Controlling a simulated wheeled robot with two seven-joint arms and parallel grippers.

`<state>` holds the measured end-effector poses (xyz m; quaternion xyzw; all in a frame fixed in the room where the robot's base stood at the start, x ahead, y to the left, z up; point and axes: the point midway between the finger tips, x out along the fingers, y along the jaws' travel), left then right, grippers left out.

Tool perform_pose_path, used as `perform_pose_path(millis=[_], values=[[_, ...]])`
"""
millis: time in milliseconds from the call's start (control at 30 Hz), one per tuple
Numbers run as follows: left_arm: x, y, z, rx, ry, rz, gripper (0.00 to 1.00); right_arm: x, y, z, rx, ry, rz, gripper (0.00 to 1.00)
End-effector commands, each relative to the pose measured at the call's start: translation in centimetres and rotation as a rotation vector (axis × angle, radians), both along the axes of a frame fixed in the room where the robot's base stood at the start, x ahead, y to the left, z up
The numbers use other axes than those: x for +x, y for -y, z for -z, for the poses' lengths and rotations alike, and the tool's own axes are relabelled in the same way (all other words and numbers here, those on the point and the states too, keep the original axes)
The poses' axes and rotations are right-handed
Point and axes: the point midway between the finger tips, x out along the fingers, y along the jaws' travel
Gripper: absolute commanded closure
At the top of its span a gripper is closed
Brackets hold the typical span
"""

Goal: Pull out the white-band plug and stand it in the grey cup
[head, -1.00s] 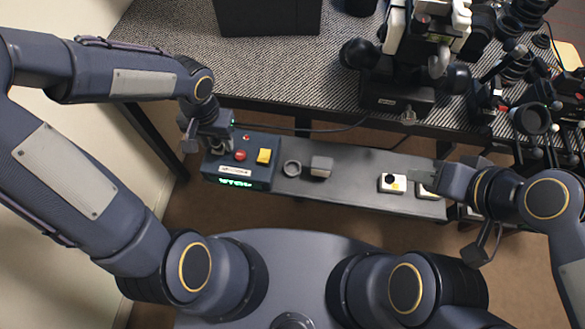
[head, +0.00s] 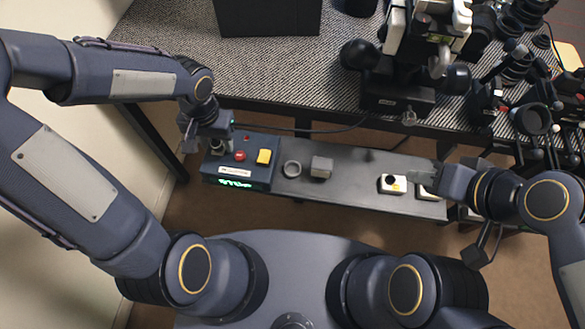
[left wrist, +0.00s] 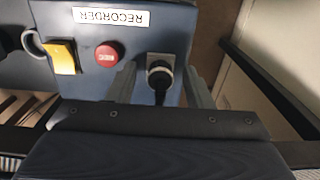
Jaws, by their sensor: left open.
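The plug, black with a pale band, stands in the recorder box's top in the left wrist view (left wrist: 160,70), its dark cable running toward me. It shows small in the head view (head: 217,147). My left gripper (head: 214,146) is open, with one finger on each side of the plug in the left wrist view (left wrist: 160,82); I cannot tell whether either finger touches it. The grey cup (head: 291,176) stands on the shelf right of the recorder, looking empty. My right gripper (head: 422,178) hovers near the shelf's right end; its jaws are unclear.
The recorder box (head: 205,168) carries a red button (head: 240,155), a yellow switch (head: 264,156) and a lit green display (head: 236,184). A grey block (head: 321,168) stands beside the cup. A white box (head: 392,184) sits farther right. The shelf (head: 350,175) between them is clear.

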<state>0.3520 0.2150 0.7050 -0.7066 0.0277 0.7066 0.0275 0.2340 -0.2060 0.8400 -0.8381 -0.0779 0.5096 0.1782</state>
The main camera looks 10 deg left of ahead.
Motion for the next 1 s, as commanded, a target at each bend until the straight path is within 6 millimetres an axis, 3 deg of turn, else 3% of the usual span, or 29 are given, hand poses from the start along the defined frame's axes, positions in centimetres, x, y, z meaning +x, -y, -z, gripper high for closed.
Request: perform_pose_path(millis=[67, 400, 1000], values=[[0.0, 0.0, 0.0, 0.000, 0.000, 0.000, 0.55, 0.0, 0.0, 0.0, 0.000, 0.000, 0.000, 0.64], [0.0, 0.0, 0.0, 0.000, 0.000, 0.000, 0.99, 0.0, 0.0, 0.0, 0.000, 0.000, 0.000, 0.64], [0.0, 0.0, -1.5, 0.000, 0.001, 0.000, 1.00, 0.0, 0.0, -1.2, 0.000, 0.000, 0.000, 0.64]])
